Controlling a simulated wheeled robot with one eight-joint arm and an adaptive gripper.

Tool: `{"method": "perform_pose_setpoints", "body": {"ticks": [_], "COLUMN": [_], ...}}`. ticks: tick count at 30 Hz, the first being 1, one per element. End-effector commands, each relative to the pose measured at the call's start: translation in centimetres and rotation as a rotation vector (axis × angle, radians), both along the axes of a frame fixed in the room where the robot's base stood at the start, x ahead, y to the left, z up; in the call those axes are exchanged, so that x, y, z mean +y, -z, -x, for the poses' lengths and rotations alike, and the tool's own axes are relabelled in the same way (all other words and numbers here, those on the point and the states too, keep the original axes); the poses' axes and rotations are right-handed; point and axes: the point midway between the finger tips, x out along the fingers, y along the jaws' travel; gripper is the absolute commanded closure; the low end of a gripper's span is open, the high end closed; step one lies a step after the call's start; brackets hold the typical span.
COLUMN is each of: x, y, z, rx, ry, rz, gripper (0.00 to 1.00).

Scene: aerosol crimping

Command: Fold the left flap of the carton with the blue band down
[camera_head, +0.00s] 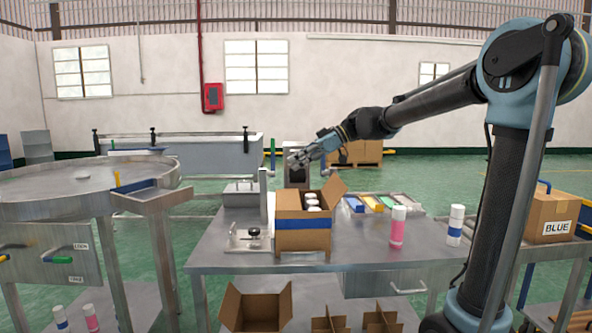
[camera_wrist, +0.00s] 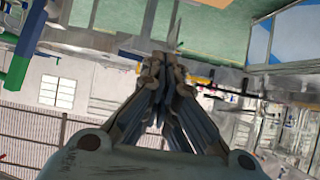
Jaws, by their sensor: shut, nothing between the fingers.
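The carton with the blue band (camera_head: 303,238) stands on the steel table, its top at least partly open. White-capped cans (camera_head: 312,203) show inside it. One flap (camera_head: 334,190) stands up and outward at its right side. I cannot clearly make out the left flap or its angle.
A clamp fixture (camera_head: 252,233) stands just left of the carton. Coloured blocks (camera_head: 372,203) lie in a tray behind right. A pink can (camera_head: 397,228) and a blue-banded can (camera_head: 455,225) stand to the right. A carton marked BLUE (camera_head: 551,215) is far right. Open cartons (camera_head: 256,308) sit below in front.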

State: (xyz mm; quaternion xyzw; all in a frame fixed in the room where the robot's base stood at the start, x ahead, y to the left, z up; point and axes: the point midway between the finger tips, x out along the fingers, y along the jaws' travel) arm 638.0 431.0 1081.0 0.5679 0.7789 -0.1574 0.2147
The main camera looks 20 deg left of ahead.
Motion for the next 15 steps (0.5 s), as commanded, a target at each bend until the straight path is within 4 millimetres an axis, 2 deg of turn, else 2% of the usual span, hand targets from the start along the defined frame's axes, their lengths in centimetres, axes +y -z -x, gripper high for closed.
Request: {"method": "perform_pose_setpoints", "body": {"ticks": [15], "x": [-5.9], "y": [5.0], "z": [-1.9], "rx": [0.0], "ry": [0.004], "rz": [0.0], "gripper": [1.0]}}
